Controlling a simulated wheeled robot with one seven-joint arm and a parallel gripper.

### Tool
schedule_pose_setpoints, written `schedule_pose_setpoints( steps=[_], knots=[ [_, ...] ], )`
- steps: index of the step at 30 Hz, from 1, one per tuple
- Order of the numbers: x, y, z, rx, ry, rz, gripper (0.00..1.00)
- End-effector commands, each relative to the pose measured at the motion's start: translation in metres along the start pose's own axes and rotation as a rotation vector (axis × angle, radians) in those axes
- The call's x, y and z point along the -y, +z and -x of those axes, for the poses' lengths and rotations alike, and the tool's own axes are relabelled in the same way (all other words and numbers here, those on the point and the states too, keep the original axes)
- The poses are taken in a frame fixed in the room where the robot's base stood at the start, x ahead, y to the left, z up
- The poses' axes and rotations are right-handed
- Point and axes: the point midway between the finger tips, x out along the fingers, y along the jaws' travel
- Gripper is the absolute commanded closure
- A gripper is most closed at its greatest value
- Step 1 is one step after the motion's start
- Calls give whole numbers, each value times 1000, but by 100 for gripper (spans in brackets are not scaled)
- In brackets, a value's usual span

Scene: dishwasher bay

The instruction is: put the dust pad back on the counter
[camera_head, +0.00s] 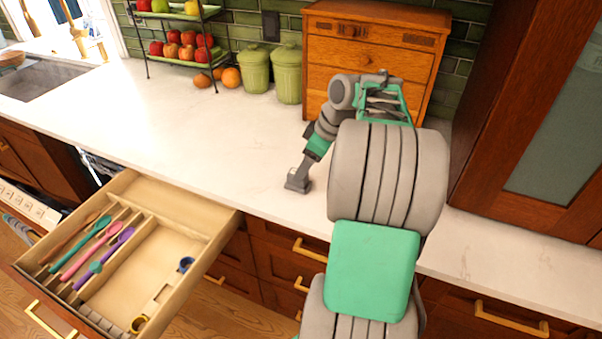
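My gripper (298,181) is at the end of my arm, low over the white counter (225,145) near its front edge. Its grey tip is small and dark, and I cannot tell whether the fingers are apart or hold anything. I cannot make out a dust pad for certain in this view. My arm hides part of the counter to the right of the gripper.
An open drawer (195,207) at the lower left holds several colourful utensils (100,248), a small blue item (186,264) and a yellow one (138,323). Green canisters (287,75), a wooden chest (325,51) and a fruit rack (147,62) stand behind. The counter's middle is clear.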

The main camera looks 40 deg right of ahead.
Motion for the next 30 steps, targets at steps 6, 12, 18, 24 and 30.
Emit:
schedule_pose_setpoints(
  steps=[6,12,18,24,30],
  knots=[
    [-1,-1,56,0,4,-1,32],
    [0,0,71,1,1,0,32],
    [34,-33,60,11,1,-48,32],
    [152,-80,27,54,38,-232,32],
    [248,-52,-1,85,122,-401,32]
  ],
)
